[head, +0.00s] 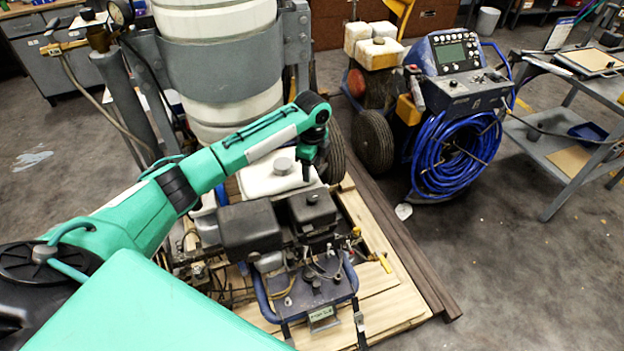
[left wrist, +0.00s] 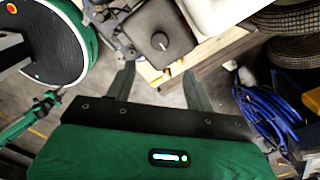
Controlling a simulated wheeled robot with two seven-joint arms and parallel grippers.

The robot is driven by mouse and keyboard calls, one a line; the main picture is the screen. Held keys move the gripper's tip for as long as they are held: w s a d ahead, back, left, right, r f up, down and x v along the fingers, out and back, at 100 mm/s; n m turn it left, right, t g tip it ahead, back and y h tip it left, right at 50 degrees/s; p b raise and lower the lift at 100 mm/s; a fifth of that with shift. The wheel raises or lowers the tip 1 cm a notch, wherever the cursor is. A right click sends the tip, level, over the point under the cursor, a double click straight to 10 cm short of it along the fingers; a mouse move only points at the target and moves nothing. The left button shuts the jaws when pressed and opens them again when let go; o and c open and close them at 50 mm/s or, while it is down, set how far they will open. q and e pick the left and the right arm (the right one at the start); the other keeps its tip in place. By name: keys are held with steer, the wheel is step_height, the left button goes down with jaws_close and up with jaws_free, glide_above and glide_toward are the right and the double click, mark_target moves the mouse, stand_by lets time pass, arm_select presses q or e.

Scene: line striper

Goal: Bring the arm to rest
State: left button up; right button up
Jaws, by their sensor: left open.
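My left arm (head: 215,165) is teal and black and reaches in from the left over the line striper, bent down at its far end. My left gripper (head: 306,174) points down above the striper's engine area, in front of the white tank (head: 275,177). In the left wrist view, the left gripper (left wrist: 158,88) has its two dark fingers spread apart with nothing between them. Beyond the fingers lie a black box-shaped cover (left wrist: 158,32) with a knob and the wooden pallet's edge. I cannot tell the exact gap to the striper. My right gripper does not show.
The engine unit (head: 305,285) stands on a wooden pallet (head: 395,290). A large white drum (head: 218,60) rises behind my arm. A blue machine with a coiled blue hose (head: 450,155) stands right of it, near a grey cart (head: 560,150). Floor at lower right is clear.

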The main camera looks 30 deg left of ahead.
arm_select(q)
steer(key=shift+r, duration=0.65)
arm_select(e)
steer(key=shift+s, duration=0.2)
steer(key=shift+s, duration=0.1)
